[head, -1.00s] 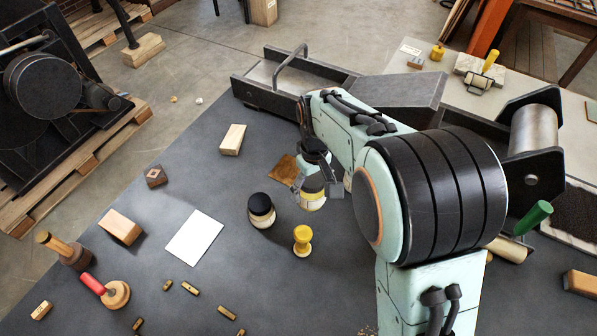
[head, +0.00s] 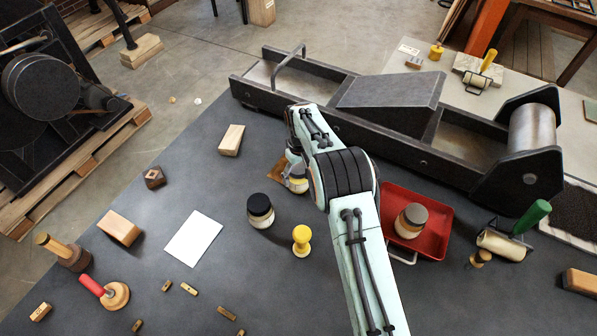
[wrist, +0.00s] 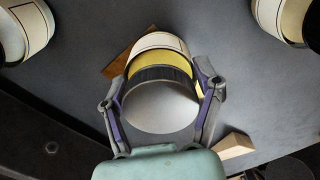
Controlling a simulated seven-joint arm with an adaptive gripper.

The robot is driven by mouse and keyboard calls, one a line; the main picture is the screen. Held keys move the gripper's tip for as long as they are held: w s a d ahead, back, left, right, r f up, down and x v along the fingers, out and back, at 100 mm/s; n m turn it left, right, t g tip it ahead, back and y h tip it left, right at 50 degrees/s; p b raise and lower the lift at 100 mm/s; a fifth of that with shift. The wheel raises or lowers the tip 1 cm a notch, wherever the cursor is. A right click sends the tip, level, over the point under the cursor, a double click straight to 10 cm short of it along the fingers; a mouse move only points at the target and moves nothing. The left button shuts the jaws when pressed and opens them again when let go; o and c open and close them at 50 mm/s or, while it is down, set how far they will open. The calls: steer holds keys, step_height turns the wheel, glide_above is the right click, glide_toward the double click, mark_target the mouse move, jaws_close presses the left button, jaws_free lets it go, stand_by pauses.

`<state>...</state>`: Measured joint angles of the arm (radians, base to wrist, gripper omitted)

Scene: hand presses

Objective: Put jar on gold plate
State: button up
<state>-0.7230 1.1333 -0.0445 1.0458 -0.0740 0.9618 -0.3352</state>
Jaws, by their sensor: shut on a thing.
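A jar (head: 298,182) with a grey lid and a yellow band shows at the left of my arm in the head view. In the wrist view the jar (wrist: 160,100) stands between the two fingers of my gripper (wrist: 160,77), which is shut on it. The gold plate (head: 277,172) is a flat brownish-gold square on the table, partly hidden behind the jar and my arm. A corner of it (wrist: 118,66) shows beside the jar in the wrist view. The jar overlaps the plate in both views; I cannot tell whether it touches it.
A black-lidded jar (head: 260,211) and a yellow knob-shaped piece (head: 301,240) stand close by in front. A red tray (head: 440,215) with a brown-lidded jar (head: 411,220) lies right of my arm. The long press (head: 400,140) runs behind. A wooden block (head: 231,140) lies at the back left.

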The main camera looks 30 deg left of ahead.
steer(key=o, duration=1.2)
steer(key=shift+o, duration=0.2)
